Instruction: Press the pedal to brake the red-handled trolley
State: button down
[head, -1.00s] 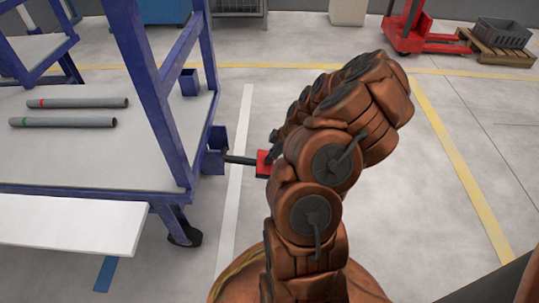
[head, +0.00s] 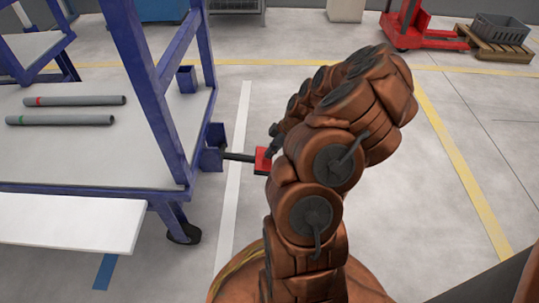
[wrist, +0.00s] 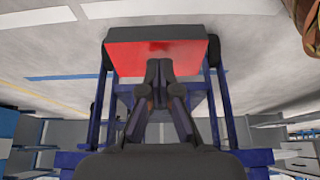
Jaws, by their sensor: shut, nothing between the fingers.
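The blue-framed trolley (head: 205,95) stands on the left in the head view. A red pedal (head: 262,161) sticks out from its right side on a dark rod (head: 238,157). In the wrist view the pedal's red face (wrist: 130,55) fills the upper middle, with a dark rim. My gripper (wrist: 158,64) is shut and empty, its fingertips overlapping the lower part of the red face. In the head view my gripper (head: 273,147) is at the pedal's right side, mostly hidden by my arm. I cannot tell whether the fingertips touch the pedal. No red handle shows on this trolley.
Two grey pipes (head: 75,100), (head: 62,120), one red-banded and one green-banded, lie on the trolley's deck. A caster (head: 184,233) is under its front corner. A red pallet truck (head: 415,30) and a crate (head: 500,27) stand far right. Floor right of my arm is clear.

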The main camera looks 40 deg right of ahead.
jog(key=s+d+r+p, duration=0.3)
jog(key=s+d+r, duration=0.3)
jog(key=r, duration=0.2)
jog(key=shift+s, duration=0.15)
dwell(0.5)
